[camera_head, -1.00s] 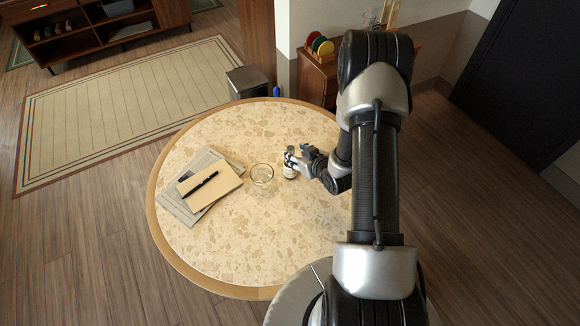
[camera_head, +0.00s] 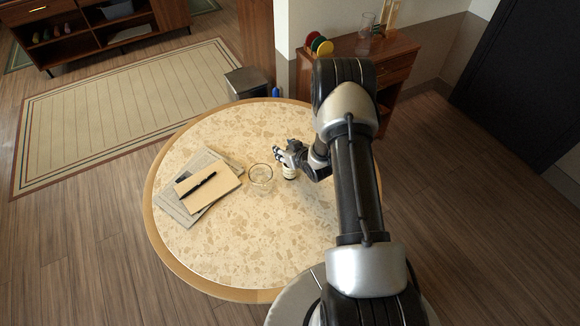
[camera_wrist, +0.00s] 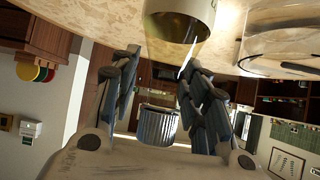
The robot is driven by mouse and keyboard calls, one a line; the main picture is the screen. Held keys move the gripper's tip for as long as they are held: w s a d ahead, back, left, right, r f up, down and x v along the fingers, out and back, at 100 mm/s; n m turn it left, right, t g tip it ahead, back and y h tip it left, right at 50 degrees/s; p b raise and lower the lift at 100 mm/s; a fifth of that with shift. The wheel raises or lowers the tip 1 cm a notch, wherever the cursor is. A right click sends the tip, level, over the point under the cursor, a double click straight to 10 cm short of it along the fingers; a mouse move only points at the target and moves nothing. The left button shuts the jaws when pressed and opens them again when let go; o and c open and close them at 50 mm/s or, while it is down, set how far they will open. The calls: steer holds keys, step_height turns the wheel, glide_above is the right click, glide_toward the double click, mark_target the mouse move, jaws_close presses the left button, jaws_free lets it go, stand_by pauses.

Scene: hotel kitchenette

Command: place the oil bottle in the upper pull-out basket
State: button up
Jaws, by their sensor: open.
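The oil bottle (camera_head: 289,174) stands on the round table (camera_head: 220,245), just right of a glass. In the head view my gripper (camera_head: 281,152) is at its upper part and hides its top; only the lower, pale-labelled part shows clearly. In the wrist view, which looks upside down, the bottle's pale label (camera_wrist: 182,22) is at the top. A ribbed cylinder that looks like its cap lies between the spread fingers of my gripper (camera_wrist: 160,75). The fingers are open; whether they touch the bottle I cannot tell. No pull-out basket can be made out.
The clear glass (camera_head: 261,179) stands close beside the bottle; it also shows in the wrist view (camera_wrist: 285,45). A notebook with a pen (camera_head: 208,186) lies on newspapers at left. The front of the table is clear. A wooden cabinet (camera_head: 396,70) and a bin (camera_head: 246,84) stand behind.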

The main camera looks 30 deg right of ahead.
jaws_close()
stand_by(0.4)
stand_by(0.6)
